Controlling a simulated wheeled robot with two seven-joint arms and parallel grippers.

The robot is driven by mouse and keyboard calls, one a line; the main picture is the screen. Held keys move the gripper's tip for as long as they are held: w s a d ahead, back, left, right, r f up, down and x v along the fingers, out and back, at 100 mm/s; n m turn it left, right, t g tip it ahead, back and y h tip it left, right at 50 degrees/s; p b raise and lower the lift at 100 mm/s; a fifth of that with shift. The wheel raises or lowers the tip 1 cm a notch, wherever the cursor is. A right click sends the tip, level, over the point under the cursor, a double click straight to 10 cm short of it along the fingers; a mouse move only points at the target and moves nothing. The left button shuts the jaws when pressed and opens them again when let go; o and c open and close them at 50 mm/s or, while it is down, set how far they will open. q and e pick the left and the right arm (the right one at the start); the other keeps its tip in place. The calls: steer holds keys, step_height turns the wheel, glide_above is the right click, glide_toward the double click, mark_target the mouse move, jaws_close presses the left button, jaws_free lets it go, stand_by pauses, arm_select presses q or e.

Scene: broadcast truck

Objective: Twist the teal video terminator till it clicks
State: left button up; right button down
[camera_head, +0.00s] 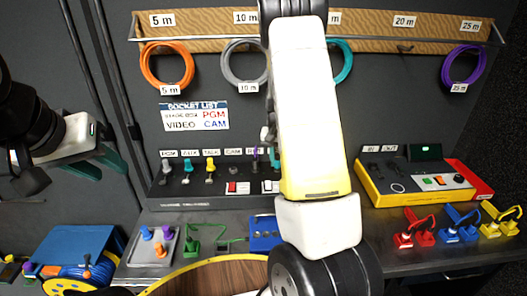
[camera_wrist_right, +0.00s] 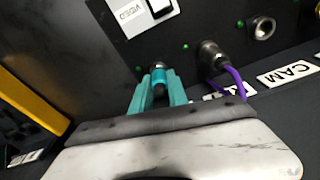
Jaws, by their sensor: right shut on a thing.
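In the head view my right arm hides the terminator; a small teal part shows at the arm's left edge. My left gripper (camera_head: 98,162) is at the left in the head view, empty, fingers apart, away from the panel.
A purple cable's plug (camera_wrist_right: 212,55) sits beside the terminator, near an empty socket (camera_wrist_right: 262,28). A yellow-edged console (camera_head: 410,180) stands right. Red, blue and yellow clamps (camera_head: 415,235) lie front right; a cable reel (camera_head: 80,280) is front left.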

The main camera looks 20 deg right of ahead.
steer(key=shift+m, duration=1.7)
steer(key=c, duration=1.2)
jaws_free()
steer(key=shift+m, duration=0.3)
